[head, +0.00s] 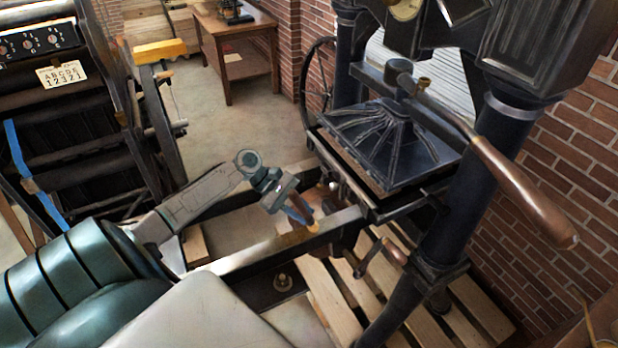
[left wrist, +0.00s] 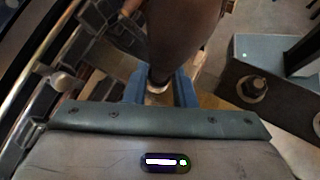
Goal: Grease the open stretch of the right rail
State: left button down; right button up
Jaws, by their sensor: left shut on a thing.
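The right rail (head: 262,250) is a long metal bar running from the lower left up to the press bed. Its stretch in front of the bed lies uncovered, with a pale sheen on top; I cannot tell whether that is grease. My left gripper (head: 298,208) is above this rail near the bed, shut on a brush. The brush's yellowish tip (head: 313,228) points down at the rail's top and seems to touch it. In the left wrist view, the brush's brown handle (left wrist: 185,35) stands large between the blue fingers (left wrist: 160,92). My right gripper is not in view.
The hand press's dark platen (head: 385,140) and a long wooden-gripped lever (head: 520,190) stand at right. The left rail (head: 300,170) runs alongside. A crank handle (head: 392,252) hangs below the bed. A wooden pallet (head: 325,300) lies underneath. Another machine (head: 70,120) stands at left.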

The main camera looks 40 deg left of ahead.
pick_arm(q)
jog(key=shift+s+a, duration=0.15)
jog(key=shift+s, duration=0.25)
jog(key=shift+s+a+r+p, duration=0.1)
jog(key=shift+s+a+p, duration=0.1)
jog(key=shift+s+p, duration=0.3)
jog(key=shift+s+a+f, duration=0.25)
jog(key=shift+s+a, duration=0.05)
jog(key=shift+s, duration=0.4)
jog(key=shift+s+a, duration=0.25)
jog(key=shift+s, duration=0.3)
jog(key=shift+s+a, duration=0.2)
jog(key=shift+s, duration=0.35)
jog(key=shift+s+a+r, duration=0.1)
jog(key=shift+s+a, duration=0.35)
jog(key=shift+s, duration=0.6)
jog(key=shift+s+a+r, duration=0.1)
jog(key=shift+s+a, duration=0.35)
jog(key=shift+s, duration=0.55)
jog(key=shift+s+a, duration=0.45)
jog(key=shift+s, duration=0.6)
jog(key=shift+s+a+f, duration=0.1)
jog(key=shift+s+a, duration=0.25)
jog(key=shift+s, duration=0.55)
jog(key=shift+s+a, duration=0.3)
jog(key=shift+s, duration=0.55)
